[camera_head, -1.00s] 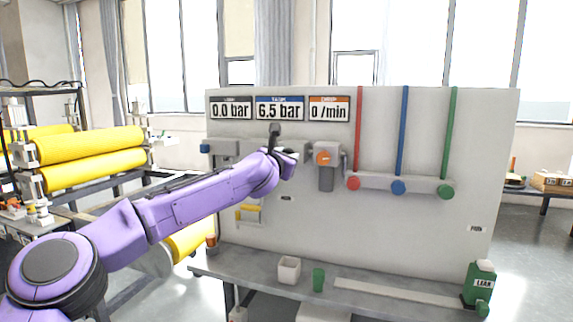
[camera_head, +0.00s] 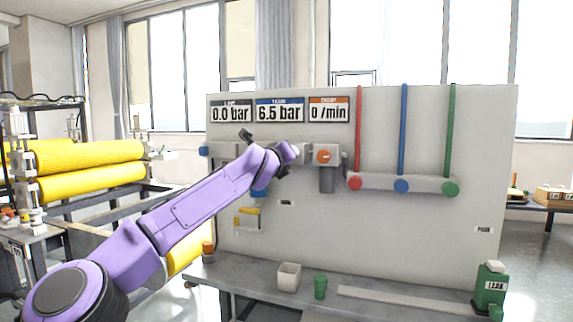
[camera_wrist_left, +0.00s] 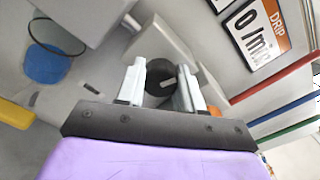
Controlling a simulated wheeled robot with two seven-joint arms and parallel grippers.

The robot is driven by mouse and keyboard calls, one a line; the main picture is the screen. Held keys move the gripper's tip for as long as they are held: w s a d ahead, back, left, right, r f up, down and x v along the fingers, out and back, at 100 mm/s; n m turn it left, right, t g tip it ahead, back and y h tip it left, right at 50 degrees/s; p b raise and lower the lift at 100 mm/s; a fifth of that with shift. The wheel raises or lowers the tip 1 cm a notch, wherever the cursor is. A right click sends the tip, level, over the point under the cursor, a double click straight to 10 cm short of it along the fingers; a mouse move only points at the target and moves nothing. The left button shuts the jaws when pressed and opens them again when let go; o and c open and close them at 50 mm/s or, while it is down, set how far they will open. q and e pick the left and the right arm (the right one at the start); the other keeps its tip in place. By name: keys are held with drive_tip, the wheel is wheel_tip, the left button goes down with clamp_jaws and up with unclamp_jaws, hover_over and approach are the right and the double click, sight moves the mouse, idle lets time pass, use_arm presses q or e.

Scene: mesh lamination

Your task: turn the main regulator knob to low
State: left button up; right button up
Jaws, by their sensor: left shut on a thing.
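The dark round regulator knob (camera_wrist_left: 163,84) with a pale pointer mark shows in the left wrist view. My left gripper (camera_wrist_left: 160,75) is shut on it, one finger on each side. In the head view my left gripper (camera_head: 286,158) is at the panel, left of the orange knob (camera_head: 323,156), and my wrist hides the regulator knob. The displays above read 0.0 bar (camera_head: 231,113), 6.5 bar (camera_head: 279,110) and 0 /min (camera_head: 328,110). My right gripper is not in view.
The grey panel (camera_head: 400,235) carries red, blue and green pipes with round knobs at right. A yellow handle (camera_head: 247,218) is below my forearm.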

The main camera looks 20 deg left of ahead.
use_arm(q)
drive_tip(key=shift+d+f+n+b, duration=0.15)
drive_tip(key=shift+n+b, duration=0.3)
drive_tip(key=shift+n, duration=0.45)
drive_tip(key=shift+a+f+n+b, duration=0.1)
drive_tip(key=shift+n+b, duration=0.35)
drive_tip(key=shift+n, duration=0.45)
drive_tip(key=o, duration=1)
drive_tip(key=shift+r, duration=0.1)
drive_tip(key=shift+o, duration=0.2)
